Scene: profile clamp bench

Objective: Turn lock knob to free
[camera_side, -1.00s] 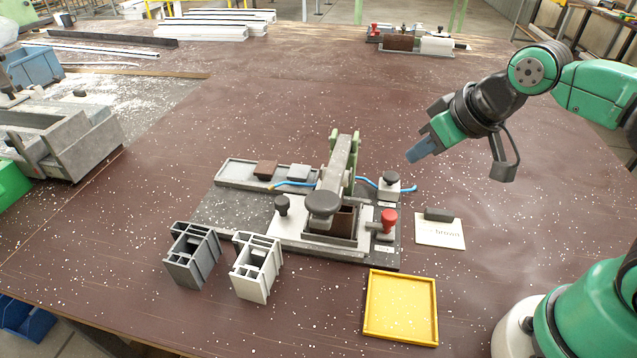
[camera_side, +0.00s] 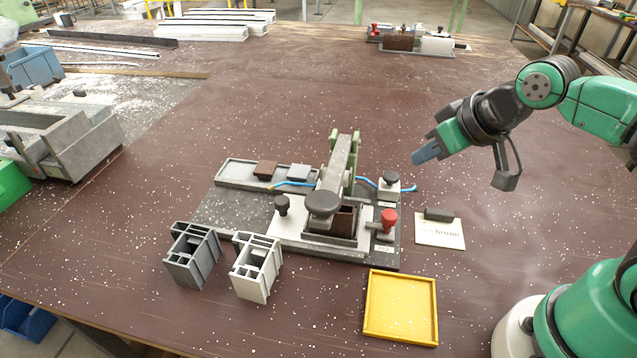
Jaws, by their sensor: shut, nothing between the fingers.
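The clamp fixture stands on a dark speckled base plate (camera_side: 225,212) in the middle of the bench. A red knob (camera_side: 388,218) stands at its right front corner. A small black knob (camera_side: 282,203) is at its left, and a large dark round knob (camera_side: 323,203) sits on the clamp arm (camera_side: 340,165). Another dark knob (camera_side: 390,178) tops a pale block at the back right. I cannot tell from a label which one is the lock knob. My gripper (camera_side: 417,157) is shut and empty, in the air to the upper right of the fixture, apart from every knob.
Two slotted profile pieces, dark grey (camera_side: 192,256) and light grey (camera_side: 256,268), stand in front of the fixture. A yellow tray (camera_side: 401,307) lies front right, near a white card (camera_side: 440,233) with a dark block. A blue cable (camera_side: 366,181) runs behind the clamp.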

